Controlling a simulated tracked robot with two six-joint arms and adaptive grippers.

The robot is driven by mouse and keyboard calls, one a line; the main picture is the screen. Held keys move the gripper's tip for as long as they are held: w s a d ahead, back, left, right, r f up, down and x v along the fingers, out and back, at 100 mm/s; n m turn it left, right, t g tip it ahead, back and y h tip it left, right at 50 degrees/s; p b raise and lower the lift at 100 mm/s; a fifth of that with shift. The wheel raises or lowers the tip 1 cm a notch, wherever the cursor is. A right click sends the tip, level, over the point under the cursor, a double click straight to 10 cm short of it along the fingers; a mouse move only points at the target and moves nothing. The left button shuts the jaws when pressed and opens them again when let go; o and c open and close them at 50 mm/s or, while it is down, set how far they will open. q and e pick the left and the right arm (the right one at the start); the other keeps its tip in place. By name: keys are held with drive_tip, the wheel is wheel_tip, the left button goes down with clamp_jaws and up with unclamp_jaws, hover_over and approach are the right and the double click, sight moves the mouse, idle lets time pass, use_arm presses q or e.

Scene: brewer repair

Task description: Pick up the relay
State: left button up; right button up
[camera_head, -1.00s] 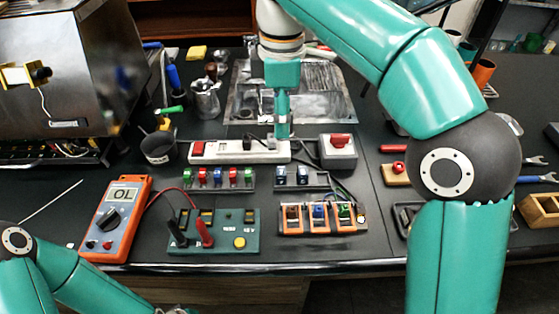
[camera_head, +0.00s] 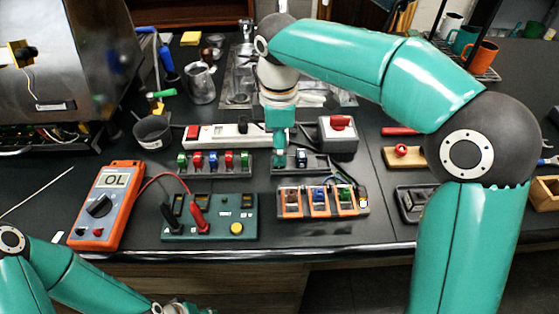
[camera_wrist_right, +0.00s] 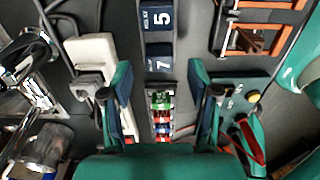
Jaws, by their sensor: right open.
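My right gripper (camera_head: 279,160) points down over the left end of the small rack with dark blue relay blocks (camera_head: 301,157). In the right wrist view the gripper (camera_wrist_right: 161,72) is open and empty. Two dark blue blocks marked 5 (camera_wrist_right: 158,18) and 7 (camera_wrist_right: 162,62) stand in line there; the 7 block lies just ahead of the fingertips. Which block is the task's relay I cannot tell. My left gripper (camera_head: 176,308) is at the bottom edge, partly cut off, its jaws unclear.
A rack of coloured blocks (camera_head: 213,163) stands to the left, an orange-framed module (camera_head: 322,202) and a green tester board (camera_head: 240,215) nearer. Behind are a white power strip (camera_head: 216,134) and a grey box with a red switch (camera_head: 338,138). An orange multimeter (camera_head: 108,205) lies left.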

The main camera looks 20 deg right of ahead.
wheel_tip(320, 180, down, 3)
drive_tip(key=shift+w+f, duration=0.1)
drive_tip(key=shift+f, duration=0.05)
drive_tip(key=c, duration=1.1)
drive_tip(key=shift+c, duration=0.2)
